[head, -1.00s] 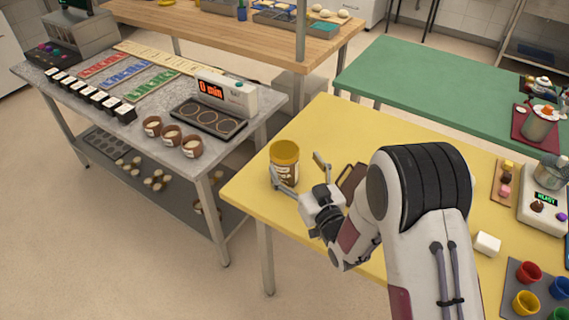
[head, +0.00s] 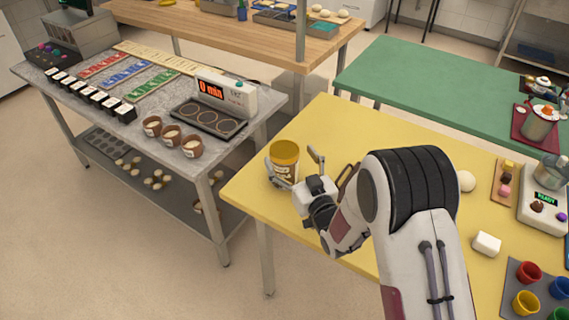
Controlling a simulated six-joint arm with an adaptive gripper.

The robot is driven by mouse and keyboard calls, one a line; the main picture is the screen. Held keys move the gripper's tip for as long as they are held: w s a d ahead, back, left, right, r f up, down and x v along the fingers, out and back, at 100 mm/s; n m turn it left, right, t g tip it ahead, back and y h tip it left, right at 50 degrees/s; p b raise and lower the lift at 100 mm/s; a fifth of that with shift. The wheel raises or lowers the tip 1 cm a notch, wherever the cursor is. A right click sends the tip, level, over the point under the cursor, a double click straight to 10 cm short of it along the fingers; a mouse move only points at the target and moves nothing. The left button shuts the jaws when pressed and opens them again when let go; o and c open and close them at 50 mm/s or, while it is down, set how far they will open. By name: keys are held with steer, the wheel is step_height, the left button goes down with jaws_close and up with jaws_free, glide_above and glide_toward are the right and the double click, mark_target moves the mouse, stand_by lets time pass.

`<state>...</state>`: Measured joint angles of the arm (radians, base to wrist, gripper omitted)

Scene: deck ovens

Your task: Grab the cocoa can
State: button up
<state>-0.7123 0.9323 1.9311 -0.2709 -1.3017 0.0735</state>
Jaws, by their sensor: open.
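The cocoa can (head: 286,153) stands upright near the left corner of the yellow table (head: 310,118). It has a yellow lid and a pale body with a brown label. My gripper (head: 292,168) is open at the can, with one finger at its left and the other at its right. The near finger covers part of the can's lower body. I cannot tell whether either finger touches it.
A white cube (head: 487,244), a pale ball (head: 465,181) and several coloured cups (head: 529,272) are on the table's right side. A brown thing behind my wrist is mostly hidden. A grey counter (head: 100,95) stands to the left, across a floor gap.

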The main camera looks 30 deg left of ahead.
mark_target(285, 150)
steer(key=shift+x, duration=2)
steer(key=shift+f, duration=0.1)
steer(key=c, duration=1.9)
steer(key=shift+r, duration=5.05)
